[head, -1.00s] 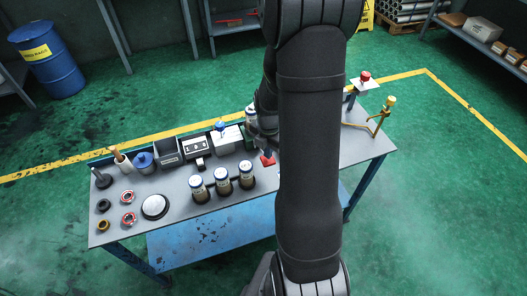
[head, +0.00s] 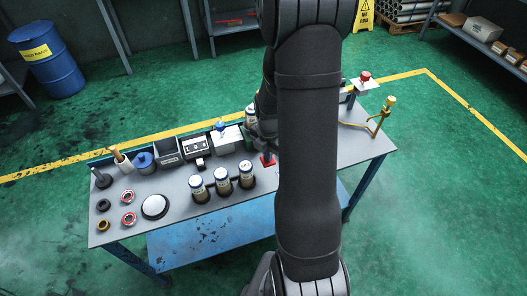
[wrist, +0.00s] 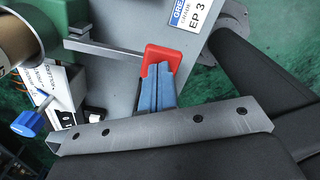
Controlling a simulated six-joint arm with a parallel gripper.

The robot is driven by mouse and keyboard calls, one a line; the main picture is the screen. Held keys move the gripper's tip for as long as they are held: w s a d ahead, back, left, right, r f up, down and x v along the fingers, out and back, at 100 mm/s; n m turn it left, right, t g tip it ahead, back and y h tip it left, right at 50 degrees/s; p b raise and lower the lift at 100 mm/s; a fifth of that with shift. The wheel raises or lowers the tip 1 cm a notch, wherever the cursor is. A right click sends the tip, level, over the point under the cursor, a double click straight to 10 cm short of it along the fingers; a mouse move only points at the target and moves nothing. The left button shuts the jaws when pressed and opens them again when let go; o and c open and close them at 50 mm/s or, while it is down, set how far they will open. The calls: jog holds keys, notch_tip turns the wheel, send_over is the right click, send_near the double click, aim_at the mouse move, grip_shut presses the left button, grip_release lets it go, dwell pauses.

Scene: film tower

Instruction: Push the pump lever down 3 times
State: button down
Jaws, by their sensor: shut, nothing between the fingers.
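The pump lever shows in the wrist view as a flat grey bar (wrist: 112,50) ending in a red grip (wrist: 163,55). The red grip also shows in the head view (head: 268,160), just left of my arm. My gripper's blue fingers (wrist: 163,72) are pressed together, empty, with their tips right at the red grip. I cannot tell whether they touch it. A grey body with a "GREASE EP 3" label (wrist: 188,14) stands beside the grip. In the head view my arm hides most of the pump and my fingertips.
A blue knob (wrist: 28,122) is left of my fingers in the wrist view. On the table (head: 185,228), several labelled cans (head: 222,179) stand in front.

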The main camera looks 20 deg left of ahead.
jog(key=shift+w+f, duration=0.1)
jog(key=shift+f, duration=1.5)
jog(key=shift+r, duration=2.55)
jog(key=shift+f, duration=0.15)
jog(key=shift+f, duration=2.4)
jog(key=shift+a+r, duration=0.1)
jog(key=shift+r, duration=2.5)
